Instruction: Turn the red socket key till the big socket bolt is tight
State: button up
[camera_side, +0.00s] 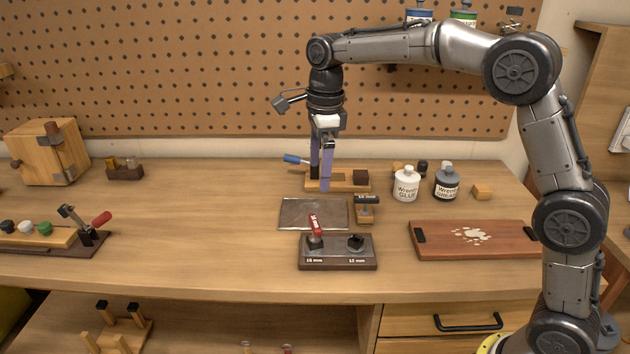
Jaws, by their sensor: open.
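The red socket key (315,224) stands on the left side of a dark block (338,264) with two stations, its red handle tilted up and back. A black hex-shaped piece (356,241) sits on the block's right side. Each station has a small white mm label whose number I cannot read surely. The big socket bolt cannot be made out; the key may cover it. My gripper (320,183) points down, open and empty, above and behind the red key, apart from it. Its purple fingers overlap a wooden rack in the picture.
A grey metal tray (291,213) lies just behind the block. A dark-handled tool on a wooden stand (367,212) is to its right. The wooden rack (345,185) holds a blue-handled tool (294,159).

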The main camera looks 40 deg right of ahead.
send_over(315, 222)
notch_tip(315, 222, down, 4)
jog(key=shift+g, duration=0.4)
notch_tip(315, 222, down, 14)
jog(key=shift+r, duration=0.15)
jog(key=c, duration=1.2)
jog(key=m, duration=0.4)
jog(key=shift+m, duration=0.4)
jog(key=shift+c, duration=0.2)
jog(key=shift+r, duration=2.2)
